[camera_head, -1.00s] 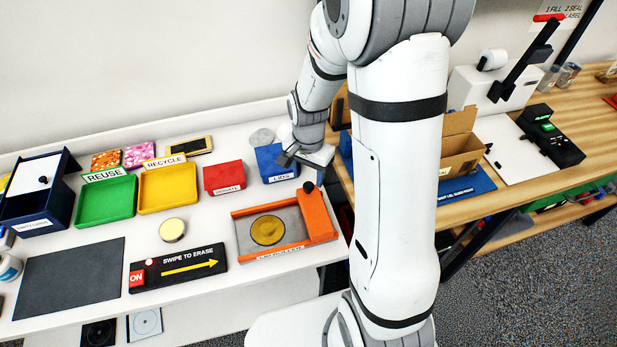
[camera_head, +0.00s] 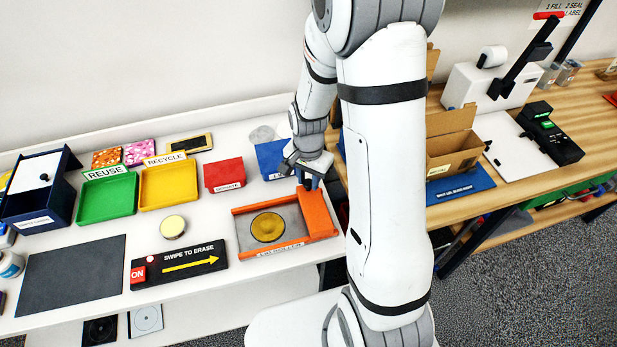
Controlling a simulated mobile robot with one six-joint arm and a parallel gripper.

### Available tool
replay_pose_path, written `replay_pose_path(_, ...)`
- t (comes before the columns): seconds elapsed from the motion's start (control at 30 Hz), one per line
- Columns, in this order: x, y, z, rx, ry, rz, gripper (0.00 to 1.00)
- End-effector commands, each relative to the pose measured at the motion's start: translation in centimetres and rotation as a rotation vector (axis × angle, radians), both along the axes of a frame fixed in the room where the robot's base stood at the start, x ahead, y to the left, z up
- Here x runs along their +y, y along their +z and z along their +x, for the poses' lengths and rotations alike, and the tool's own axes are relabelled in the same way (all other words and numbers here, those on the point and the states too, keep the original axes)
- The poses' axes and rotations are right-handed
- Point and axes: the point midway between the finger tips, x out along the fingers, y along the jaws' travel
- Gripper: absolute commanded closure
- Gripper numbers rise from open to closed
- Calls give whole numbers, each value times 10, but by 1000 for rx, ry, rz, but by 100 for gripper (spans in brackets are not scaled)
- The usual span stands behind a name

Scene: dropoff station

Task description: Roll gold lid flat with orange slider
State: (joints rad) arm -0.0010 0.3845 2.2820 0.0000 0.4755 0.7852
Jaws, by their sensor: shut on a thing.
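The gold lid (camera_head: 268,227) lies on the grey bed of the lid roller (camera_head: 240,232), a tray with an orange frame. The orange slider (camera_head: 319,214) stands at the right end of that tray, to the right of the lid and apart from it. My gripper (camera_head: 309,183) is at the far end of the slider, fingers pointing down, shut at its knob. The knob is hidden between the fingers.
A blue bin (camera_head: 271,157) and a red donate box (camera_head: 225,174) stand behind the roller. The black swipe-to-erase pad (camera_head: 180,266) and a small round tin (camera_head: 172,226) are to its left. The table's front edge is close before the roller.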

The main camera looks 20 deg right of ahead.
Motion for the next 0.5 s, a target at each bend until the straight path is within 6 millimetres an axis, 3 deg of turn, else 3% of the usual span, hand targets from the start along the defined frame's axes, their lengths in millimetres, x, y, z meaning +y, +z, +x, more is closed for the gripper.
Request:
replay_pose_path(0.2, 0, 0, 0, 0, -1, 0, 100)
replay_pose_path(0.5, -5, -1, 1, -1, -3, 0, 100)
